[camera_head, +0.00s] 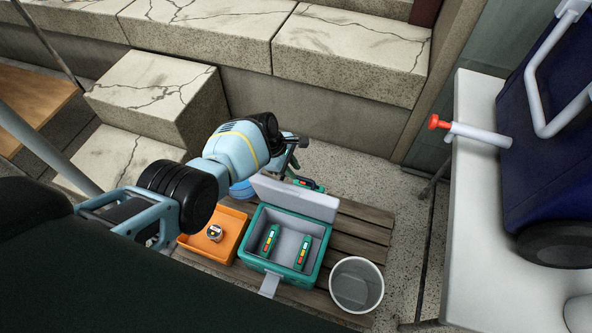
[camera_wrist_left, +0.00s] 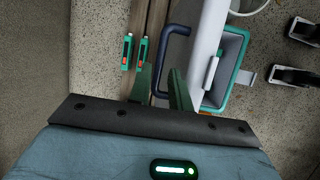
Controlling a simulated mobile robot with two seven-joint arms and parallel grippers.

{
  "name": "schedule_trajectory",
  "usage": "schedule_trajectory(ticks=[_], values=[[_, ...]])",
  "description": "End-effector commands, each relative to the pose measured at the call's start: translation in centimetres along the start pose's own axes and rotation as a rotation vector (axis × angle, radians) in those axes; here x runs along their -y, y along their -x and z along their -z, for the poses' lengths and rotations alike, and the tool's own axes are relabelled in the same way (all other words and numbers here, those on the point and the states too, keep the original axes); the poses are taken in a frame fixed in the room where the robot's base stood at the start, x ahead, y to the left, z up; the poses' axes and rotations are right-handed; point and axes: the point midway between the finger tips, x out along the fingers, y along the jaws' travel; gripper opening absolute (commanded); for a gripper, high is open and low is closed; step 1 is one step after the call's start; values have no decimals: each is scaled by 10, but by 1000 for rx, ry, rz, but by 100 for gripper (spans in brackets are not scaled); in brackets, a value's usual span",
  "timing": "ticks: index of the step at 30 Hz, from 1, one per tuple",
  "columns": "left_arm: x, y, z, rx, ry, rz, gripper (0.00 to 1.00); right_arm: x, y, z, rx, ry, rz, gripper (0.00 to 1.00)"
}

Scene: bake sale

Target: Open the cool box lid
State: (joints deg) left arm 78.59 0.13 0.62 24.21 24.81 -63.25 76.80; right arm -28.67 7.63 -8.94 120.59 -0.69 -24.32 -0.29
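The green cool box (camera_head: 251,257) stands on a slatted wooden pallet. Its pale grey lid (camera_head: 296,197) is raised, tilted up along the far side, so the grey inside shows. Two green packs with coloured marks (camera_head: 303,252) are inside. My left gripper (camera_wrist_left: 163,82) is behind the raised lid, with its two green fingers spread apart. In the left wrist view a dark blue handle (camera_wrist_left: 178,29) lies between and beyond the fingers, beside the white lid (camera_wrist_left: 208,38). I cannot tell whether a finger touches it. My right gripper is not in view.
An orange tray (camera_head: 238,222) with a small round item stands left of the box. A grey bucket (camera_head: 356,285) stands to the right. More green packs (camera_wrist_left: 127,50) lie behind the lid. Stone steps (camera_head: 340,55) are behind; a white table (camera_head: 472,220) is at right.

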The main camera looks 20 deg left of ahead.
Motion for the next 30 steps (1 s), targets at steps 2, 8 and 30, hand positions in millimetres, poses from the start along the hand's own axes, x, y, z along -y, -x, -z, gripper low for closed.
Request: schedule_trajectory(ticks=[2,8,30], values=[[-2,12,-1,-1,-1,-4,20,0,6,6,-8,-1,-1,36],[0,20,0,0,0,0,20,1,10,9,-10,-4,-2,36],[0,20,0,0,0,0,20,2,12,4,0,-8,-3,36]])
